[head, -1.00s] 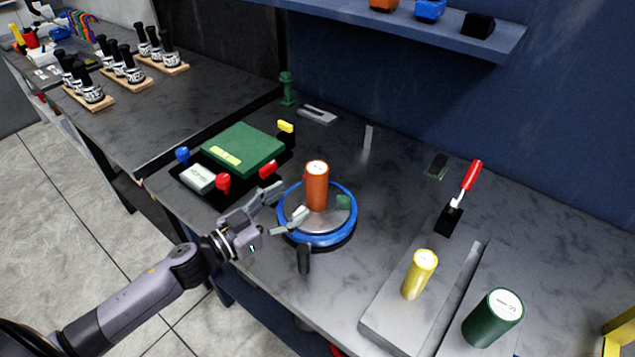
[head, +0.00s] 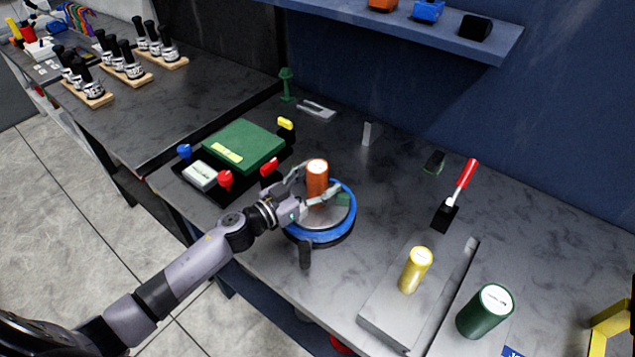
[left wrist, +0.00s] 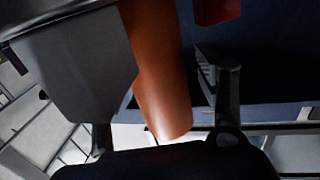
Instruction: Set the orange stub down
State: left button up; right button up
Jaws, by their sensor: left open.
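The orange stub (head: 317,177) is an orange cylinder with a pale top, standing upright over the round blue-rimmed positioner (head: 322,237) in the head view. My left gripper (head: 314,186) is open, with one finger on each side of the stub. In the left wrist view the stub (left wrist: 160,75) lies between the two open fingers (left wrist: 165,90). A finger and the wrist hide the stub's lower part in the head view, so its contact with the plate cannot be seen. My right gripper is not in view.
A yellow cylinder (head: 415,270) stands on a grey block to the right, with a green cylinder (head: 485,311) beyond it. A green box (head: 243,147) and coloured knobs stand left of the positioner. A red-handled tool (head: 456,196) stands to the right.

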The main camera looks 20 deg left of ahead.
pick_arm(q)
jog(key=shift+s, duration=0.1)
jog(key=shift+c, duration=0.3)
grip_shut()
dwell(0.4)
jog(key=shift+r, duration=0.1)
